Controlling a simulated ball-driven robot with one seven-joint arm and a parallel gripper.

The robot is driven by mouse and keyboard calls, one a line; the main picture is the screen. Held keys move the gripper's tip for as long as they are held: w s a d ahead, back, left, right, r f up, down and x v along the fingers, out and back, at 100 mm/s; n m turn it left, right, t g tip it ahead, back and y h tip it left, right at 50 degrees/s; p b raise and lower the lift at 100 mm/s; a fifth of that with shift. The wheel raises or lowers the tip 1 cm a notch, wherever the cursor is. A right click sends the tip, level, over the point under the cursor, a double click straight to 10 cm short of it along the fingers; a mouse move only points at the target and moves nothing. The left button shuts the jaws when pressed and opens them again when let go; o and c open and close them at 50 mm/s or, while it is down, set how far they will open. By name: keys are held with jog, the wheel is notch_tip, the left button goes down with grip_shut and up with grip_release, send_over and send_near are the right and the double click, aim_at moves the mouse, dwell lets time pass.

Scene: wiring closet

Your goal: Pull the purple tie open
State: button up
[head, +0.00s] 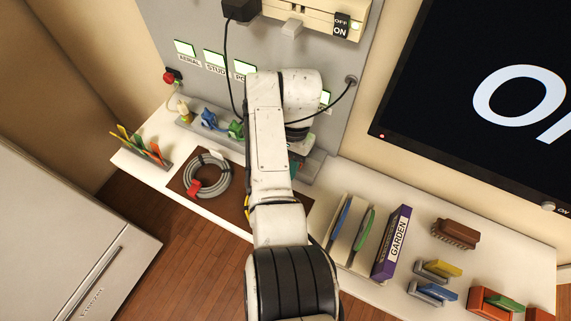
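I see no purple tie in the head view. A grey cable coil (226,177) lies on a brown mat (230,208) on the white shelf, with a red tie (193,187) at its lower left and a pale piece at its top. My white arm stands across the middle of the view, just right of the coil, and hides part of the mat. A bit of yellow and black shows at the arm's left edge; I cannot tell what it is. My gripper's fingers are hidden behind the arm, so their state and anything between them do not show.
A grey panel (180,20) with labelled sockets and hanging black cables rises behind the shelf. Coloured plugs (209,119) stand at its foot. A purple GARDEN box (392,243), clips and a brush (455,234) occupy the right side. A holder with coloured strips (140,146) is at left.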

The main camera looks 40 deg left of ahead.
jog(key=o, duration=0.4)
jog(key=shift+c, duration=0.2)
jog(key=shift+r, duration=0.15)
jog(key=shift+r, duration=0.3)
jog(key=s+d+r+p, duration=0.3)
jog(key=s+d+r, duration=0.4)
jog(key=s+r, duration=0.5)
dwell(0.5)
jog(key=shift+d, duration=0.1)
